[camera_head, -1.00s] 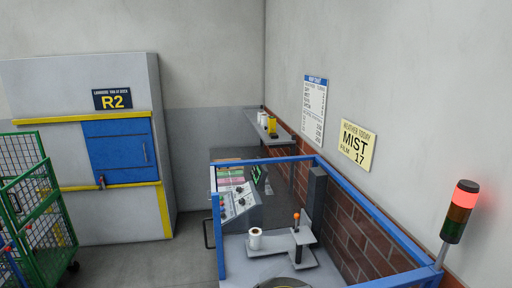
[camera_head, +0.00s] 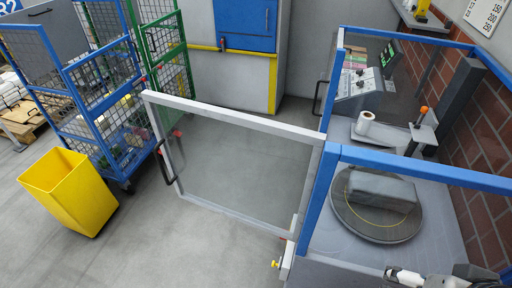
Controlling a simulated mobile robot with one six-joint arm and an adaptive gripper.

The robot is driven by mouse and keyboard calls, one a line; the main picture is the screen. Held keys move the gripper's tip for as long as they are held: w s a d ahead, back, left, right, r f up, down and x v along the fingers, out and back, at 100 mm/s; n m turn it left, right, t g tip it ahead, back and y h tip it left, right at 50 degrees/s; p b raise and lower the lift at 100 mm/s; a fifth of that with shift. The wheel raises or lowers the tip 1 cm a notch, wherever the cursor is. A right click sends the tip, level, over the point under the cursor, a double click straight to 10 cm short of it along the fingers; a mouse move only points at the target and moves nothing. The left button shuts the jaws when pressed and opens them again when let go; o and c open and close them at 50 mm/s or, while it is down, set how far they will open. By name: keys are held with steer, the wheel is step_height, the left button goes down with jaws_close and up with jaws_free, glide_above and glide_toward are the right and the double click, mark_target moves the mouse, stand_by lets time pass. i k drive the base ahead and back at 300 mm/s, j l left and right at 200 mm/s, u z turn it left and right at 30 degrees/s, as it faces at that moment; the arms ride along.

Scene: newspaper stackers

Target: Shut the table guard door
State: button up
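The table guard door (camera_head: 235,117) is a clear panel in a pale frame. It stands open, swung out to the left from the blue guard frame (camera_head: 420,168). Its right edge is at the blue corner post, and a dark handle (camera_head: 164,163) is on its far left edge. Inside the guard, a grey wrapped bundle (camera_head: 382,190) with a yellow strap sits on a round dark turntable (camera_head: 350,222). A white and dark part, probably of my arm, shows at the bottom right edge. I cannot make out my gripper.
A yellow bin (camera_head: 70,190) stands on the floor at left, beside a blue mesh cart (camera_head: 88,100) and a green mesh cart (camera_head: 165,45). A control panel (camera_head: 358,85) stands behind the guard. Floor around the door is clear.

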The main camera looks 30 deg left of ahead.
mark_target(149, 98)
steer(key=u, duration=1.6)
steer(key=i+l+u, duration=0.15)
steer(key=i+l, duration=0.35)
steer(key=i, duration=0.1)
